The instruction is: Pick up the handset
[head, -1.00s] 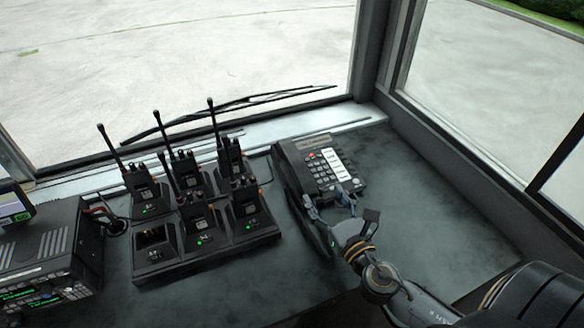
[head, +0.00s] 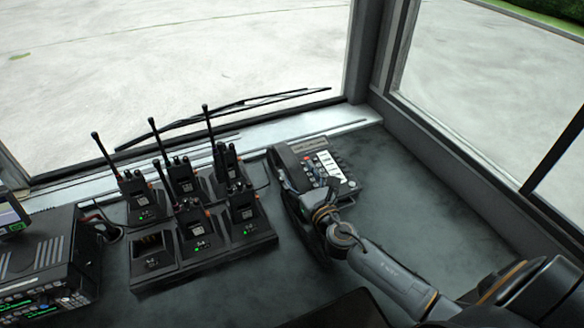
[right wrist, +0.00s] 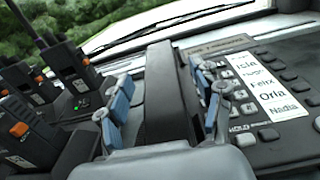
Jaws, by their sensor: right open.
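The desk phone (head: 318,150) sits on the dark desk, with a keypad and name labels on its right part. Its black handset (head: 278,170) lies along the phone's left side. My right gripper (head: 312,205) is over the handset's near part, and its wrist hides some of the phone. In the right wrist view the handset (right wrist: 166,85) runs between the two blue-padded fingers of the open gripper (right wrist: 163,100). One finger is on each side of it, with a gap visible on the left. My left gripper is not in view.
A charger rack (head: 205,258) with several upright radios (head: 187,185) stands just left of the phone, their antennas sticking up. A radio console (head: 40,260) is at the far left. The desk (head: 440,190) right of the phone is clear up to the window wall.

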